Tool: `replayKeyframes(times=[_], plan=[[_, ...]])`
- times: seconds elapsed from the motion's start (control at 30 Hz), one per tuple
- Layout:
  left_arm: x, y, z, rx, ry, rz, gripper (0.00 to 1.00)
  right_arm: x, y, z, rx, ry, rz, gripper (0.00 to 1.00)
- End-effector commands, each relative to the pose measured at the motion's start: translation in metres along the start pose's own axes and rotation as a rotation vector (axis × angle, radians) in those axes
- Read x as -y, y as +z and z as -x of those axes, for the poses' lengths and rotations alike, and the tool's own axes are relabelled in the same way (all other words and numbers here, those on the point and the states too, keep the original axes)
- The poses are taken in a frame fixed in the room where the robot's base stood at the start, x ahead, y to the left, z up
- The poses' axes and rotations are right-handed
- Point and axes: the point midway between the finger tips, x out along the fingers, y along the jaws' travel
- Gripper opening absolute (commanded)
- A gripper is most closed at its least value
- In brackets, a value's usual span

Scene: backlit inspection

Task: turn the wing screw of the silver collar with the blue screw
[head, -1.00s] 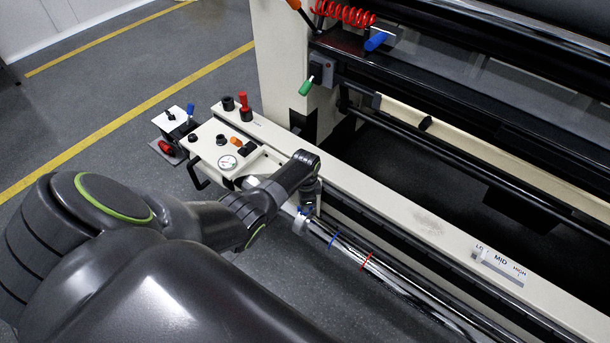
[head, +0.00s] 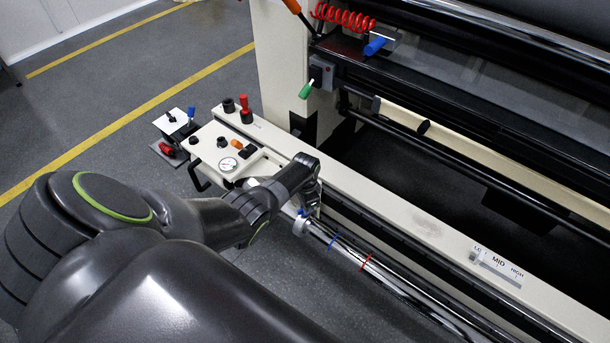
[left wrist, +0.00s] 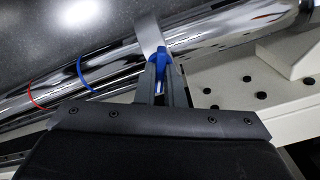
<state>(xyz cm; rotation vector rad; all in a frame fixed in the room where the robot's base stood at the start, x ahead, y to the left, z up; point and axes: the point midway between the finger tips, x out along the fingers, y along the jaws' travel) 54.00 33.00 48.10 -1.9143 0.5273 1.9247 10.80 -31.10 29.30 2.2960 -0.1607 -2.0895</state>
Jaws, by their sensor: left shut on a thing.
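The silver collar (head: 300,226) sits around a chrome bar (head: 395,284). Its blue wing screw (head: 303,212) shows on its upper side, partly hidden by my left gripper (head: 307,207). In the left wrist view, my left gripper (left wrist: 165,72) is shut on the blue wing screw (left wrist: 165,55), with a finger on each side of it. The silver collar (left wrist: 150,32) shows just beyond the screw as a pale band around the bar (left wrist: 215,30). My right gripper is in neither view.
A blue ring (head: 332,241) and a red ring (head: 366,262) mark the bar to the right of the collar. The cream machine rail (head: 400,215) runs close behind the bar.

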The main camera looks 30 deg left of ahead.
Motion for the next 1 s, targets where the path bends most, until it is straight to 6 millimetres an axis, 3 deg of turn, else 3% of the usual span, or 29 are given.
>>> replayKeyframes(times=[0.03, 0.2, 0.57, 1.0], plan=[[0.000, 0.000, 0.000, 0.000, 0.000, 0.000, 0.10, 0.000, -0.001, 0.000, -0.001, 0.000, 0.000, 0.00], [0.000, 0.000, 0.000, 0.000, 0.000, -0.001, 0.31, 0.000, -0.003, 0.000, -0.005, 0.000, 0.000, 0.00], [0.000, 0.000, 0.006, -0.001, -0.001, -0.001, 0.31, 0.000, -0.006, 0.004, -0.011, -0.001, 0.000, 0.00], [0.001, 0.000, 0.088, -0.002, -0.002, -0.001, 0.31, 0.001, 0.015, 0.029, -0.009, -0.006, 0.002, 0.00]])
